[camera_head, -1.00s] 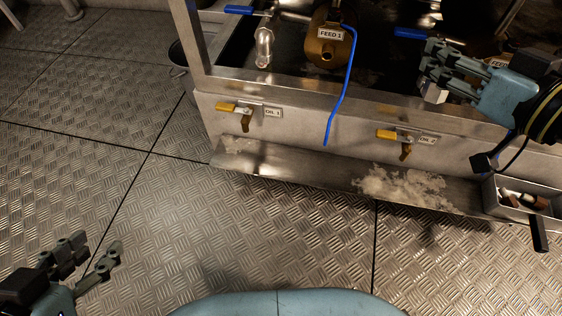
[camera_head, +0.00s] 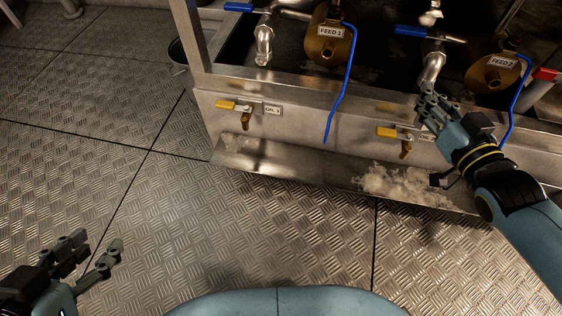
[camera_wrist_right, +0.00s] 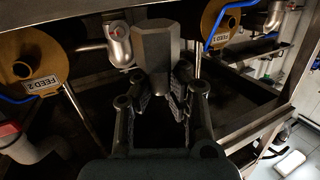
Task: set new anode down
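A grey faceted metal block, which looks like the new anode (camera_wrist_right: 156,44), stands up between the fingertips of my right gripper (camera_wrist_right: 160,85) in the right wrist view. The fingers sit close against its two sides near its lower end. In the head view my right gripper (camera_head: 428,105) hangs over the front beam, beside the second yellow-handled valve (camera_head: 390,132); the block is hard to make out there. My left gripper (camera_head: 92,260) is at the lower left over the floor, fingers apart and empty.
A low metal ledge (camera_head: 300,168) runs along the frame's foot, with a pale crusty patch (camera_head: 405,186) on it.

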